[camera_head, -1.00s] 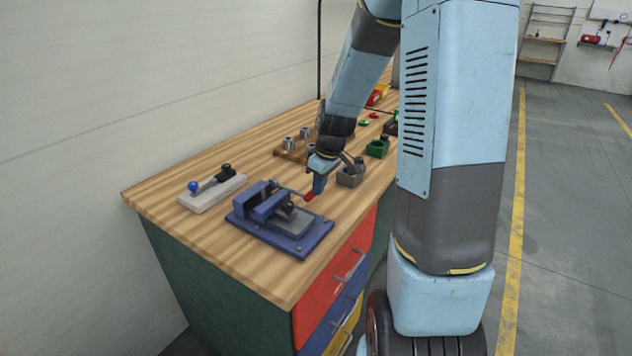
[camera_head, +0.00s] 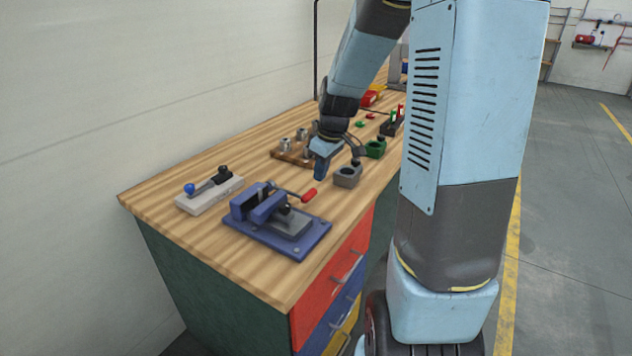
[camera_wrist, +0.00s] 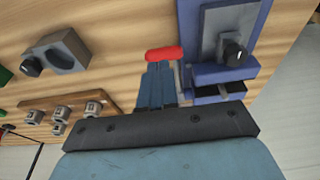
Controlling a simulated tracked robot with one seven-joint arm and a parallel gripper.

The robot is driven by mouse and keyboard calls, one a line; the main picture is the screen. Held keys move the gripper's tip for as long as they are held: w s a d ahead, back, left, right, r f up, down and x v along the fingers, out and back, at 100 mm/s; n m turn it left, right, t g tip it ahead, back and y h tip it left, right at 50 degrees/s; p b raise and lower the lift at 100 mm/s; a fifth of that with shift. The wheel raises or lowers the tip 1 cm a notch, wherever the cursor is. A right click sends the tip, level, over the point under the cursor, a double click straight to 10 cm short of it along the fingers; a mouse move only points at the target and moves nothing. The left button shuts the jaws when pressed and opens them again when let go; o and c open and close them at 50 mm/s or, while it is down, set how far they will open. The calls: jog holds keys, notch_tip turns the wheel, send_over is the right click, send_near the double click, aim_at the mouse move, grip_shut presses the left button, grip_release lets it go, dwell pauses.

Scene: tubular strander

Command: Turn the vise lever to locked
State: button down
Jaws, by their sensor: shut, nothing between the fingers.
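The blue vise (camera_head: 262,238) sits near the front corner of the wooden bench, with a grey block (camera_head: 290,222) on its base. A thin lever runs from it to a red handle (camera_head: 309,195), which points right and lies low over the bench. My gripper (camera_head: 320,177) is just behind and above the red handle in the head view; it looks shut and empty. In the wrist view, the shut fingers (camera_wrist: 157,72) end close beside the red handle (camera_wrist: 165,53); I cannot tell whether they touch it. The vise (camera_wrist: 226,75) is to their right.
A pale block with a blue-knobbed lever (camera_head: 210,194) lies left of the vise. A grey holder (camera_head: 347,177) and green holder (camera_head: 375,149) stand to the right. A wooden rack with metal cylinders (camera_head: 292,149) is behind. Bare bench lies in front of the vise.

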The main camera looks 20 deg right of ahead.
jog(key=s+d+r, duration=0.3)
jog(key=s+r, duration=0.1)
jog(key=r, duration=0.1)
jog(key=shift+s+r, duration=0.15)
jog(key=shift+r, duration=0.2)
jog(key=s+a+r+m+t, duration=0.1)
jog(key=s+a+r+m, duration=0.2)
jog(key=s, duration=0.6)
jog(key=s+a+r+m+t+h, duration=0.1)
jog(key=s+a+r+m, duration=0.3)
jog(key=s+r, duration=0.4)
jog(key=shift+s+r+t+h, duration=0.25)
jog(key=shift+s+t+h, duration=0.05)
jog(key=shift+s+t, duration=0.4)
jog(key=shift+a, duration=0.1)
